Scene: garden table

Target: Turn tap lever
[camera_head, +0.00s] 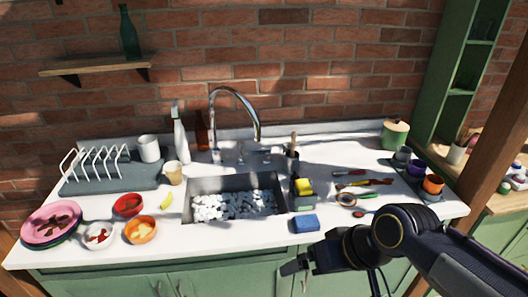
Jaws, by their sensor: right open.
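The tap (236,93) has a tall curved chrome spout behind the sink. Its small lever handles (262,152) sit low at the spout's base; they are too small to tell how they are turned. The sink (235,181) is filled with white chunks or foam. My right gripper (288,268) is open and empty at the counter's front edge, pointing left, below and right of the sink. It is well apart from the tap. My left gripper is not in the picture.
A blue sponge (305,223) and a caddy with a yellow sponge (303,189) stand right of the sink. Bottles (181,140) stand left of the tap. Bowls (141,229), plates (52,222) and a dish rack (97,165) fill the left. Utensils (363,183) lie right.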

